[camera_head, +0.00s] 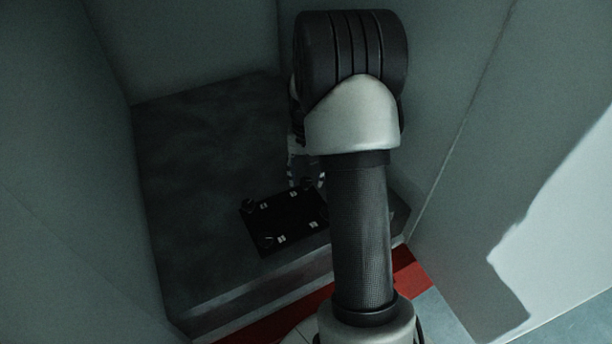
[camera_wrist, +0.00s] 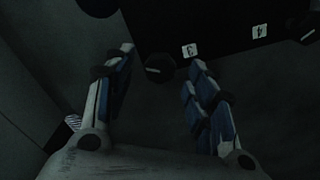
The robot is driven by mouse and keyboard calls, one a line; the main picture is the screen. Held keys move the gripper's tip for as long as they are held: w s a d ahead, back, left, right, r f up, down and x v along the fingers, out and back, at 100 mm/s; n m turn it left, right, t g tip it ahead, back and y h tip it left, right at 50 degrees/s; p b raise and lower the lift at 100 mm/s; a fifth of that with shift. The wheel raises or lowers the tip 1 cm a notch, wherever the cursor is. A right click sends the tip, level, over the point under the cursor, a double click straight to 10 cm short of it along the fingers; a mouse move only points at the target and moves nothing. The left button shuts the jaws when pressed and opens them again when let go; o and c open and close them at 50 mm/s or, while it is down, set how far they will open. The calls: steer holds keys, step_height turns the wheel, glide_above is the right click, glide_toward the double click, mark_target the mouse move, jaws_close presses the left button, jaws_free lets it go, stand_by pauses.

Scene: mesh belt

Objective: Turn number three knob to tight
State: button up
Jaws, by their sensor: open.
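In the wrist view, the number three knob (camera_wrist: 159,67) is a dark knob with a faceted top, beside a white label reading 3 (camera_wrist: 189,50). My gripper (camera_wrist: 165,72) is open, with one finger on each side of this knob. I cannot tell whether either finger touches it. The black panel (camera_head: 283,222) with several knobs and white labels lies on the dark block in the head view. My arm hides part of the panel's right side there, and the gripper is mostly hidden.
A label reading 4 (camera_wrist: 259,31) and another knob (camera_wrist: 301,29) are to the right in the wrist view. A further dark knob (camera_wrist: 98,4) is at the top left. Pale walls enclose the dark block (camera_head: 200,160). A red strip (camera_head: 408,272) runs along its front.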

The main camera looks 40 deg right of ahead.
mark_target(304, 182)
step_height(304, 182, up, 11)
stand_by(0.3)
steer(key=shift+a, duration=0.1)
stand_by(0.4)
steer(key=s+a+n+t+b, duration=0.15)
steer(key=s+a+b, duration=0.3)
steer(key=a, duration=0.45)
steer(key=s+a+n+t+b, duration=0.1)
steer(key=s+a+n+b, duration=0.2)
steer(key=a+b, duration=0.35)
steer(key=s+a+f+n+t+b, duration=0.2)
steer(key=s+a+f+n+b, duration=0.2)
steer(key=s+a+f, duration=0.5)
steer(key=s+a+b, duration=0.2)
steer(key=s, duration=0.2)
steer(key=shift+a+f, duration=0.3)
steer(key=shift+a, duration=0.05)
